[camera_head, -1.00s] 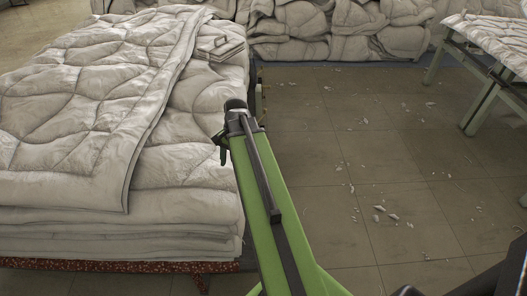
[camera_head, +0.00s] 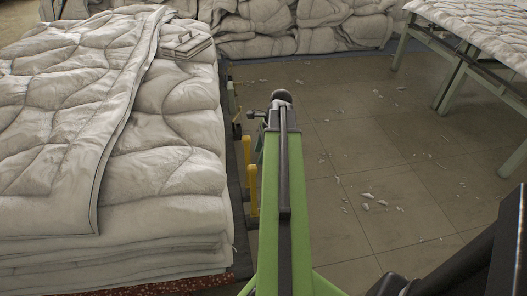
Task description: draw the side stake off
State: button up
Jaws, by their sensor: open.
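Thin yellow upright stakes stand along the right side of the duvet pile. The nearer stake (camera_head: 253,188) is just left of my green arm, and another yellow stake (camera_head: 246,150) stands a little farther back. Which one is the side stake I cannot tell. My green arm reaches forward from the bottom middle and ends in a dark joint to the right of and beyond these stakes. A small dark part sticks out left of that joint. No gripper jaws can be made out. The arm appears apart from the stakes.
A tall stack of pale duvets (camera_head: 170,180) fills the left, with small folded pieces (camera_head: 184,43) on top. More duvet heaps (camera_head: 290,25) line the back. A green-legged table (camera_head: 455,80) stands at the right. The tiled floor between is open, with scattered white scraps (camera_head: 368,196).

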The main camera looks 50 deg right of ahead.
aim_at(251, 175)
jog(key=b+x, duration=1.1)
jog(key=x, duration=0.2)
jog(key=shift+w+a+f+b, duration=0.1)
jog(key=shift+a+f+b, duration=0.05)
jog(key=shift+f+b, duration=0.2)
jog(key=shift+r, duration=0.1)
grip_shut()
